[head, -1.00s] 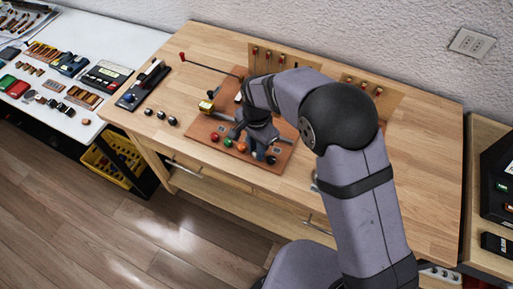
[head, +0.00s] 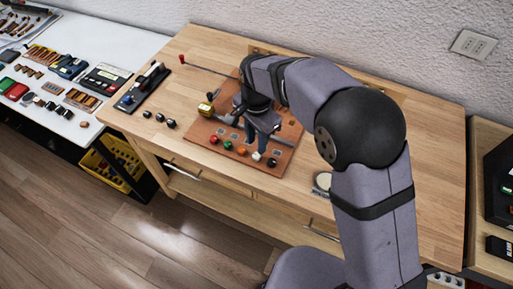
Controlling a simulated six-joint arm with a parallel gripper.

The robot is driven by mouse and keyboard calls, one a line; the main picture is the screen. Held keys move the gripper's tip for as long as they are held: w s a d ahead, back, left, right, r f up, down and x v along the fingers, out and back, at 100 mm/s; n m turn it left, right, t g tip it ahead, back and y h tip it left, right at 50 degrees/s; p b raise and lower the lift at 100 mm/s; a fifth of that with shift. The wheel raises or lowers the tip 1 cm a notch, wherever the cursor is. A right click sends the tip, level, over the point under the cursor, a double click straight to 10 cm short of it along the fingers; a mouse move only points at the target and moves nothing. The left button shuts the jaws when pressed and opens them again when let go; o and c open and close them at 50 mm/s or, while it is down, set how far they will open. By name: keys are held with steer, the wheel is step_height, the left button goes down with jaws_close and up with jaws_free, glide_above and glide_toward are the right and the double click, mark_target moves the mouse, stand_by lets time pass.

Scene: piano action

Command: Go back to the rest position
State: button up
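My gripper (head: 262,146) points down over the reddish-brown board (head: 284,142) on the wooden workbench. Its fingers are small and dark in this view, and I cannot tell how far apart they are. I see no object clearly held in it. My arm reaches in from the lower right, bends at the dark elbow and covers part of the board's back. Along the board's front edge is a row of small knobs: a red knob (head: 213,140), a green knob (head: 227,145), an orange knob (head: 242,150), a white knob (head: 256,157) and a black knob (head: 272,162).
A brass-coloured piece (head: 206,108) sits at the board's left. A red-tipped rod (head: 182,58) stretches behind it. Small dark balls (head: 159,117) and a black stand (head: 139,92) lie further left. A pale round disc (head: 322,182) lies right of the board. The bench's right side looks clear.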

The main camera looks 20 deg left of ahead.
steer(key=shift+r, duration=0.85)
steer(key=shift+w+d, duration=0.15)
steer(key=shift+d, duration=0.15)
steer(key=w+d+r+n, duration=0.1)
steer(key=w+d+n, duration=0.1)
steer(key=d, duration=1.5)
steer(key=s+d+f+n, duration=0.1)
steer(key=s+d, duration=0.5)
steer(key=d, duration=0.2)
steer(key=s+d+f+n, duration=0.1)
steer(key=s+d, duration=0.4)
steer(key=d, duration=0.4)
steer(key=shift+s+d+n, duration=0.25)
steer(key=shift+s+n, duration=0.15)
steer(key=shift+f, duration=0.1)
